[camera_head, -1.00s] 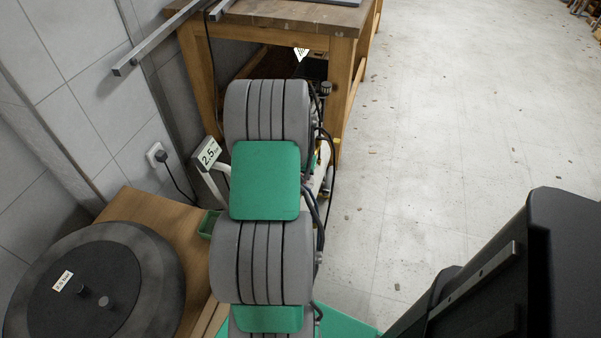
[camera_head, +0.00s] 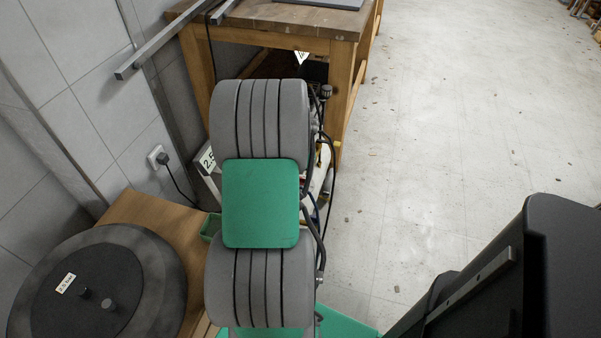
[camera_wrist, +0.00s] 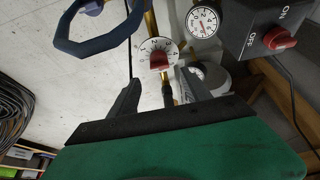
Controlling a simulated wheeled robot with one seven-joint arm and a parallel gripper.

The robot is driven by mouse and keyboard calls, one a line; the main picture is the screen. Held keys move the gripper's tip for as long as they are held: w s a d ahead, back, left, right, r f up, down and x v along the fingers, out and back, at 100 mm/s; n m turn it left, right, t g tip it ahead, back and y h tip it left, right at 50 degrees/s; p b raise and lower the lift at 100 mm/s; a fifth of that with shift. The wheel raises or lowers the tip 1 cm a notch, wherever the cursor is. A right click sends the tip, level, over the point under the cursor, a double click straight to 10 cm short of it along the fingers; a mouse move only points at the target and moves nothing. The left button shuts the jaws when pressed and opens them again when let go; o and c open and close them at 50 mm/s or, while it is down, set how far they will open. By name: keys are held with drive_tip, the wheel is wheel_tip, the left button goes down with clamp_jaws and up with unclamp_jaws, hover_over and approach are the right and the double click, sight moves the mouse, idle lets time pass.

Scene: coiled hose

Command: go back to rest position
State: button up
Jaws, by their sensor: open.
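My gripper (camera_wrist: 158,78) shows in the wrist view with its two dark fingers spread and nothing between them. Beyond the fingertips is a white dial with a red knob (camera_wrist: 159,60); the gap between it and the fingers is hard to judge. In the head view my arm's grey and green links fill the middle, and my gripper is hidden there.
The wrist view shows a blue handwheel (camera_wrist: 88,40), a round gauge (camera_wrist: 203,22), a switch box (camera_wrist: 262,22) and a coiled hose (camera_wrist: 14,95). The head view shows a wooden workbench (camera_head: 300,22), a dark round disc (camera_head: 140,270) and open floor (camera_head: 440,150) at right.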

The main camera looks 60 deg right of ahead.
drive_tip(key=shift+v, duration=0.95)
drive_tip(key=w+a+r+n+t+y+p, duration=0.1)
drive_tip(key=w+a+r+n+p, duration=0.3)
drive_tip(key=w+a+r, duration=0.45)
drive_tip(key=w+a+r+n+t+y+p, duration=0.1)
drive_tip(key=w+a+r+n+p, duration=0.4)
drive_tip(key=a+r, duration=0.55)
drive_tip(key=s+a+r+n+y+p, duration=0.1)
drive_tip(key=a+r+n+p, duration=0.2)
drive_tip(key=a, duration=1)
drive_tip(key=s+a+r+n+y+p, duration=0.1)
drive_tip(key=s+a+r+n+p, duration=0.1)
drive_tip(key=a+r, duration=0.6)
drive_tip(key=a+n+p, duration=0.1)
drive_tip(key=a+n, duration=0.1)
drive_tip(key=a, duration=0.3)
drive_tip(key=shift+s+y, duration=0.3)
drive_tip(key=shift+s, duration=0.05)
drive_tip(key=shift+a, duration=0.15)
